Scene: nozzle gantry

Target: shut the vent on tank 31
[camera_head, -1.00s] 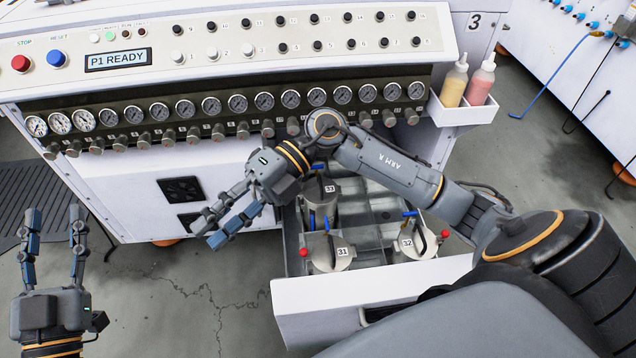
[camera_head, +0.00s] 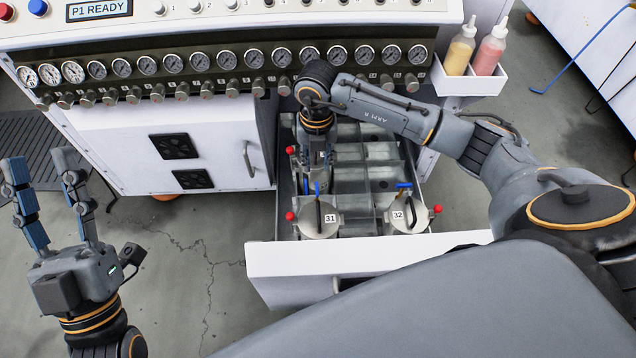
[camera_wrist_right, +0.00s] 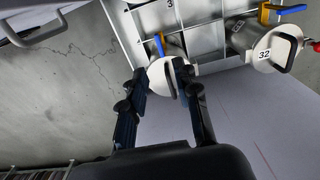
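Tank 31 (camera_head: 320,222) has a pale lid with a black handle and a red knob (camera_head: 290,216), and sits in the open drawer. Its blue lever (camera_head: 317,188) points away from the drawer front, while the blue lever on tank 32 (camera_head: 407,222) lies crosswise. My right gripper (camera_head: 318,165) points down into the drawer, just behind tank 31. In the right wrist view its fingers (camera_wrist_right: 160,82) are apart, with tank 31's lid and blue lever (camera_wrist_right: 159,44) between or just beyond them; contact is unclear. My left gripper (camera_head: 40,162) is open and empty over the floor.
The drawer's white front (camera_head: 365,265) stands out from the cabinet. Another tank behind 31 is mostly hidden by my right gripper. Gauges (camera_head: 226,60) and valve knobs line the panel above. A bottle holder (camera_head: 468,80) is at the right.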

